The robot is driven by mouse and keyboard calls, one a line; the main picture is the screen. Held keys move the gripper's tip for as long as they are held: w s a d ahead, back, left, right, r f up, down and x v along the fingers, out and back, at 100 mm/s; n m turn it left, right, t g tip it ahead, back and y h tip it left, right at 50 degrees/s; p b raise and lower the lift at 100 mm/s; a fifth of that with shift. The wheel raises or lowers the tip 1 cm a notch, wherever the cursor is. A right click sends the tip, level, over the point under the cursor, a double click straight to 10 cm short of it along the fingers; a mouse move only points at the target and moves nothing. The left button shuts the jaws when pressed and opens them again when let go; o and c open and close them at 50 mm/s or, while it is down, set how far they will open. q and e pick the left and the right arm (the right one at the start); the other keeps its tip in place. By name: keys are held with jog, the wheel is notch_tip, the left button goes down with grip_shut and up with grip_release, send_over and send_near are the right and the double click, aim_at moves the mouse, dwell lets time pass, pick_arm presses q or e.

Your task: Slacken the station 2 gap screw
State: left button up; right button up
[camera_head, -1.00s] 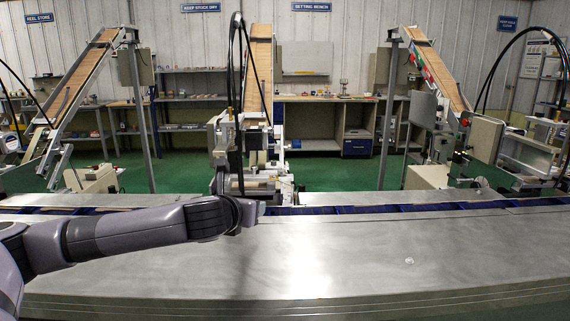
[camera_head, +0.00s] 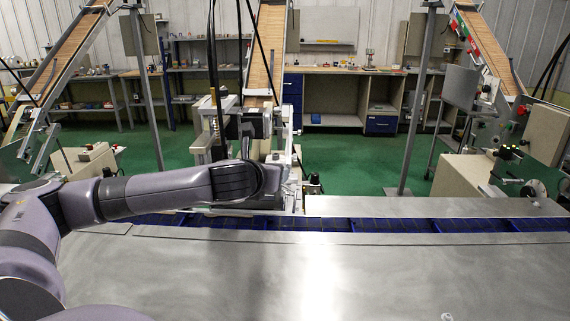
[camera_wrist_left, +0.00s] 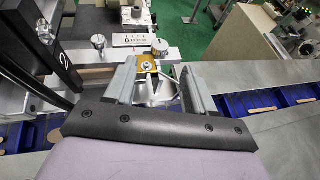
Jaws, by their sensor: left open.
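The station 2 machine (camera_head: 255,130) stands behind the steel bench in the head view, at the foot of the middle chute. My left arm reaches across to it, and its gripper is mostly hidden there. In the left wrist view my left gripper (camera_wrist_left: 158,70) is open, its fingers on either side of a brass-coloured plate with a small screw (camera_wrist_left: 147,66). Two knurled metal knobs, left (camera_wrist_left: 98,42) and right (camera_wrist_left: 160,47), stand just beyond the fingertips, flanking a small numbered plate (camera_wrist_left: 130,40). A "2" shows on the bracket at left. I cannot tell which one is the gap screw.
A blue channel (camera_head: 400,225) runs along the far side of the steel bench (camera_head: 330,270); flat wooden sticks (camera_wrist_left: 262,110) lie in it. Black cables hang close to the machine. The bench top is largely clear.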

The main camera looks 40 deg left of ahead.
pick_arm(q)
jog(key=shift+p+x, duration=0.35)
jog(key=shift+x, duration=3.2)
jog(key=shift+r, duration=0.1)
grip_shut()
